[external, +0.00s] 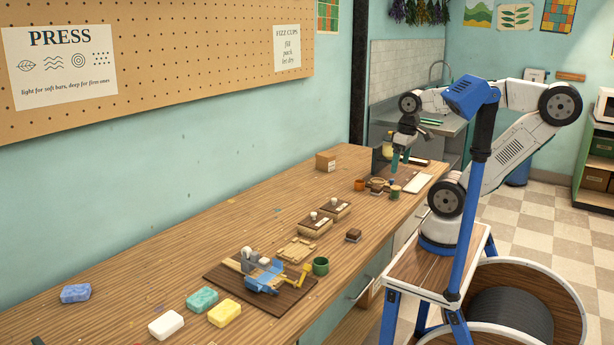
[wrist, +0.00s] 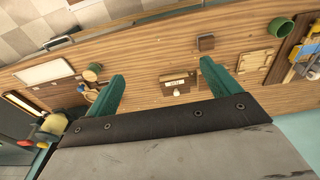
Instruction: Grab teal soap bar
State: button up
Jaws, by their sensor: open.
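The teal soap bar (external: 202,299) lies on the near part of the wooden bench in the external view, between a blue bar and a yellow bar. It does not show in the wrist view. My gripper (external: 400,158) is far from it, above the far end of the bench. In the wrist view its two green fingers (wrist: 160,80) are spread wide with nothing between them.
A blue bar (external: 76,293), a white bar (external: 166,325) and a yellow bar (external: 224,313) lie near the teal one. A blue press device (external: 262,276) on a dark board, a green cup (external: 320,266) and lidded wooden boxes (external: 315,224) stand farther along the bench.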

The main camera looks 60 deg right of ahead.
jog(key=w+a+r+m+g+y, duration=0.1)
jog(key=w+a+r+m+y, duration=0.15)
jog(key=w+a, duration=0.55)
jog(key=w+a+r+m+g+y, duration=0.1)
jog(key=w+a+r+y, duration=0.15)
jog(key=w+a, duration=0.6)
jog(key=w+a+f+m+g+y, duration=0.1)
jog(key=w+a+f+m+y, duration=0.1)
jog(key=w+a, duration=0.45)
jog(key=w+a+f+m+g+y, duration=0.1)
jog(key=w+a+f, duration=0.15)
jog(key=a, duration=0.75)
jog(key=w+a+f+m+g+y, duration=0.1)
jog(key=w+a+f+m, duration=0.15)
jog(key=a, duration=0.45)
jog(key=w+a+f+m+g+y, duration=0.1)
jog(key=w+a+f, duration=0.15)
jog(key=a, duration=0.35)
jog(key=m+y, duration=0.3)
jog(key=m, duration=0.1)
send_near(203, 295)
notch_tip(203, 295, up, 7)
jog(key=a, duration=0.2)
jog(key=shift+g+h, duration=0.3)
notch_tip(203, 295, down, 7)
jog(key=shift+d+f, duration=0.15)
jog(key=shift+f, duration=0.05)
jog(key=x, duration=0.7)
jog(key=shift+s+a, duration=0.15)
jog(key=shift+a, duration=0.05)
